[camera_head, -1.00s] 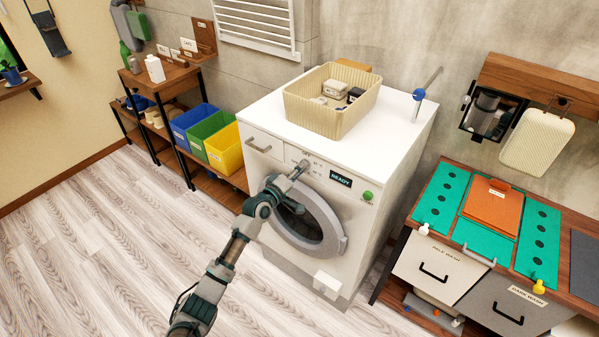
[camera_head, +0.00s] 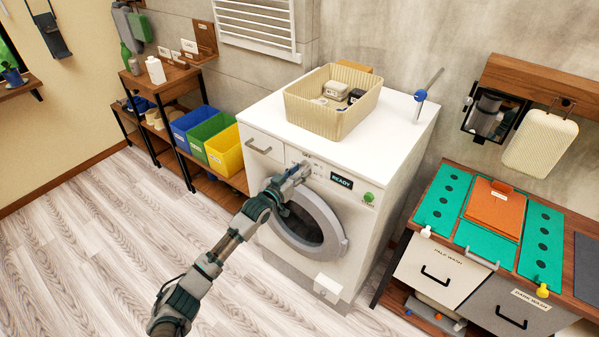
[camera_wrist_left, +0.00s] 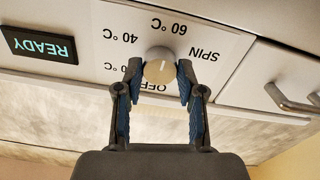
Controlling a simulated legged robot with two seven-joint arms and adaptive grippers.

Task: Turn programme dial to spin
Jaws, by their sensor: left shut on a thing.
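The washing machine (camera_head: 375,165) stands against the wall with its programme dial on the front panel. The dial (camera_wrist_left: 159,66) is a round beige knob in the left wrist view, which shows the panel upside down. A pale line on its face runs roughly toward the 60 °C label (camera_wrist_left: 168,26). The SPIN label (camera_wrist_left: 204,53) is to the right of the dial, and the OFF label (camera_wrist_left: 153,87) is partly hidden below it. My left gripper (camera_head: 298,172) is shut on the dial, one fingertip on each side. In the head view it hides the dial. My right gripper is out of view.
A READY display (camera_head: 342,181) and a green button (camera_head: 368,197) are beside the dial. The round door (camera_head: 340,245) is below, close to my left arm. A drawer handle (camera_head: 258,147) sticks out at the left. A basket (camera_head: 325,122) stands on top.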

